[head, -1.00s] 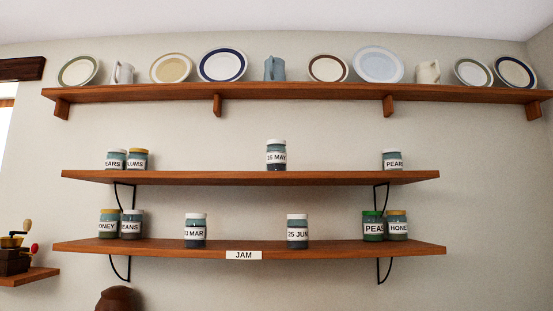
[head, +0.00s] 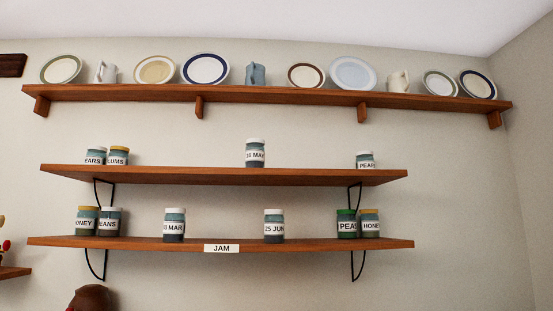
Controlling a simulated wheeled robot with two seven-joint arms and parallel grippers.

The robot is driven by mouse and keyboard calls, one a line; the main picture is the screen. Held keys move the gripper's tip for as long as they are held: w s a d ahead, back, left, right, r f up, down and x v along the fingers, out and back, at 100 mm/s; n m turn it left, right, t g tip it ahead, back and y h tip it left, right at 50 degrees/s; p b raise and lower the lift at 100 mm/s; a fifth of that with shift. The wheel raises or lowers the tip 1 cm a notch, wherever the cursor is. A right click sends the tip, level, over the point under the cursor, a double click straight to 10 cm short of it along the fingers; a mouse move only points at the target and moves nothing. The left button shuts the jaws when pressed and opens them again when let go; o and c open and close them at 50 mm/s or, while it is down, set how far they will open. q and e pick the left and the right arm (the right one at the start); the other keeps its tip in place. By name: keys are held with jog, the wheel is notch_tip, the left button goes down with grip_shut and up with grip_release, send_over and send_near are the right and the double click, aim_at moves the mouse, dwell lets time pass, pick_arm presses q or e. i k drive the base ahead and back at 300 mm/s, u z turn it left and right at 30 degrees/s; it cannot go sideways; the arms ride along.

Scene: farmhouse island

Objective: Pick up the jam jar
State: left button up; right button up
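The lower shelf (head: 130,242) has a JAM label (head: 221,248) on its front edge. Above and beside that label stand two white-lidded jars, one dated with MAR (head: 174,226) and one reading 25 JUN (head: 274,227). A similar white-lidded jar reading 16 MAY (head: 255,154) stands on the middle shelf (head: 200,174). No jar front in view reads jam; these three carry dates. All jars stand upright. Neither of my grippers shows in the head view.
Honey (head: 86,222) and beans (head: 110,222) jars stand at the lower shelf's left, peas (head: 347,224) and honey (head: 370,224) at its right. The middle shelf holds pears, plums and pears jars. Plates and jugs line the top shelf (head: 280,98). A brown rounded object (head: 92,298) is at the bottom.

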aim_at(255, 147)
jog(key=z, duration=0.2)
jog(key=k, duration=0.4)
jog(key=z, duration=1.35)
jog(key=i, duration=1.35)
jog(key=u, duration=0.9)
jog(key=i, duration=0.85)
jog(key=u, duration=1)
